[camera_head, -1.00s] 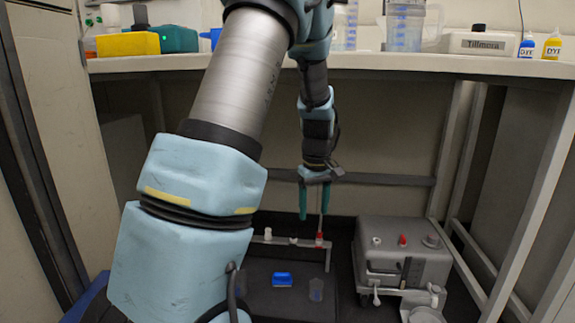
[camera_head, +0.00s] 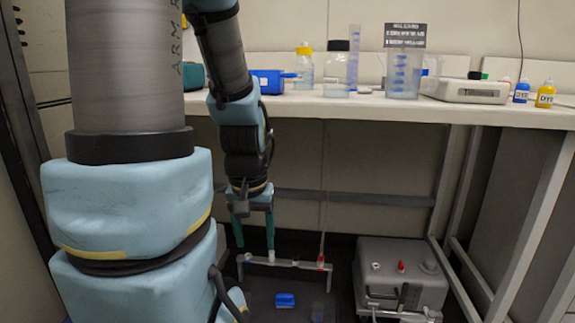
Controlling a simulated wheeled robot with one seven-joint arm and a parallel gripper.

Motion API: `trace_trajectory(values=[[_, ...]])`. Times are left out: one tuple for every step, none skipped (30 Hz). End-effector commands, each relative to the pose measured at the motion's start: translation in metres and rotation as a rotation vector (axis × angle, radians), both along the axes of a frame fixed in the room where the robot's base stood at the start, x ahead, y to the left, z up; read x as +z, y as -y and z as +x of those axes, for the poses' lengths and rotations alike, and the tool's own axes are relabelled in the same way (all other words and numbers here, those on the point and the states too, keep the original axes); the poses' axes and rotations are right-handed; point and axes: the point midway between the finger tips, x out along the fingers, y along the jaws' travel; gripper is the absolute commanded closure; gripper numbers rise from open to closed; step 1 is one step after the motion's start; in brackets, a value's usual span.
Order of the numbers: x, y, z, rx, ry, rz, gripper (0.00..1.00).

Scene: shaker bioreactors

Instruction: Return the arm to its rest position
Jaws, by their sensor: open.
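My arm shows large at the left of the head view, with blue padded joints and a grey link. Its far part hangs down in front of the bench. My gripper (camera_head: 255,236) points downward with its two green fingers apart and nothing seen between them. The fingertips show near the left part of a pale rail (camera_head: 283,263); I cannot tell whether they touch it. A red-capped fitting (camera_head: 320,262) with a thin upright line sits at the rail's right end, apart from the gripper.
A blue block (camera_head: 285,300) lies on the dark floor unit. The white bench (camera_head: 400,107) carries bottles, a beaker (camera_head: 404,74) and a scale (camera_head: 466,91). Bench legs stand at right.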

Motion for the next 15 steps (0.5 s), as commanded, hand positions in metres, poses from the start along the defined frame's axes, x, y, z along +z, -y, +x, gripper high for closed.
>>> trace_trajectory(values=[[0.033,0.000,0.000,0.000,0.000,0.000,0.34],[0.043,0.000,0.000,0.000,0.000,0.000,0.34],[0.057,0.000,0.000,0.000,0.000,0.000,0.34],[0.066,0.000,0.000,0.001,0.000,0.000,0.34],[0.076,0.000,0.000,0.001,0.000,0.000,0.34],[0.088,0.000,0.000,0.001,0.000,0.000,0.34],[0.098,0.000,0.000,0.001,0.000,0.000,0.34],[0.107,0.000,0.000,0.001,0.000,0.000,0.34],[0.120,0.000,0.000,0.001,0.000,0.000,0.34],[0.129,0.000,0.000,0.001,0.000,0.000,0.34],[0.139,0.000,0.000,0.001,0.000,0.000,0.34],[0.151,0.000,0.000,0.001,0.000,0.000,0.34],[0.161,0.000,0.000,0.001,0.000,0.000,0.34],[0.170,0.000,0.000,0.001,0.000,0.000,0.34],[0.183,0.000,0.000,0.001,0.000,0.000,0.34]])
